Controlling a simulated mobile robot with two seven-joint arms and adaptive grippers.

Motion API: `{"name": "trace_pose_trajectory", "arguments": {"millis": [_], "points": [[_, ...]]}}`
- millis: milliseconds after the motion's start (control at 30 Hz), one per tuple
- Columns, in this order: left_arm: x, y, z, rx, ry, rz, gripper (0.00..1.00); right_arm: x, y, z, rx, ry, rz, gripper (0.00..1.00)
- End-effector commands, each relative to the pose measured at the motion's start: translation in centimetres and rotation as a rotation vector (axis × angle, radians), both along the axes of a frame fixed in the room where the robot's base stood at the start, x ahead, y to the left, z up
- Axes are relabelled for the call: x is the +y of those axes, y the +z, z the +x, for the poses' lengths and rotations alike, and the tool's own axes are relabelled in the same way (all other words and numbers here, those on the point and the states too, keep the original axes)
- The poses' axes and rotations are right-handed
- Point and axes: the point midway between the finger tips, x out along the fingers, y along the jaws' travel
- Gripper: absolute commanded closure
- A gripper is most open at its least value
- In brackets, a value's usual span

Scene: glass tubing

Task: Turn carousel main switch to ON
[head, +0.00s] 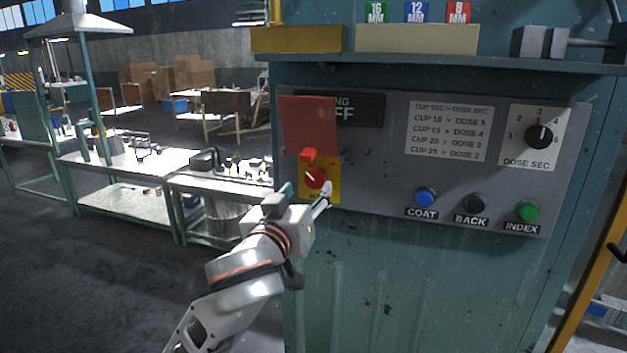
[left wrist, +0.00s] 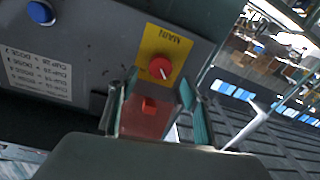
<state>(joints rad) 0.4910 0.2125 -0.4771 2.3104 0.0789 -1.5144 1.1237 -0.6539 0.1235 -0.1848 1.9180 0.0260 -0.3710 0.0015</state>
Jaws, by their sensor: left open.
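The main switch is a red round knob (head: 317,177) with a white pointer line, on a yellow plate (head: 332,190) at the left of the grey control panel. The knob also shows in the left wrist view (left wrist: 160,68), below the word MAIN. A translucent red flap (head: 309,124) stands raised above the knob. My left gripper (head: 307,191) is at the yellow plate, close to the knob. In the left wrist view its two fingers (left wrist: 157,103) are spread apart with nothing between them in contact; the knob lies just beyond them. My right gripper is not in view.
The grey panel (head: 385,185) also carries a blue COAT button (head: 425,196), a black BACK button (head: 474,203), a green INDEX button (head: 528,211) and a DOSE SEC dial (head: 539,136). A ledge (head: 440,65) juts out above. Workbenches (head: 110,165) stand at the left.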

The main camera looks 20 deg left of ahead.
Motion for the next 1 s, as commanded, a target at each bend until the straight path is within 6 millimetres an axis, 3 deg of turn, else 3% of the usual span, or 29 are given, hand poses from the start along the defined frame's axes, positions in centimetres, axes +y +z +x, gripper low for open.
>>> {"name": "trace_pose_trajectory", "arguments": {"millis": [200, 400, 767, 933, 1000], "points": [[0.2, 0.0, 3.6, 0.002, 0.003, 0.005, 0.51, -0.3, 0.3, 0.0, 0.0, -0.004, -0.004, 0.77], [0.2, 0.0, 5.8, 0.001, 0.001, 0.004, 0.51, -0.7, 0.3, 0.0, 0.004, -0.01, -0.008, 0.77], [0.2, -0.1, 6.4, 0.001, 0.0, 0.001, 0.51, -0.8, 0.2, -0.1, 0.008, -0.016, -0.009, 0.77], [0.2, -0.1, 6.4, 0.002, 0.001, 0.001, 0.89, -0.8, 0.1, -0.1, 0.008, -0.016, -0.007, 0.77], [0.2, -0.1, 6.4, 0.002, 0.001, 0.001, 0.89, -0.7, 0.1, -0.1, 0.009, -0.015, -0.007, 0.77]]}}
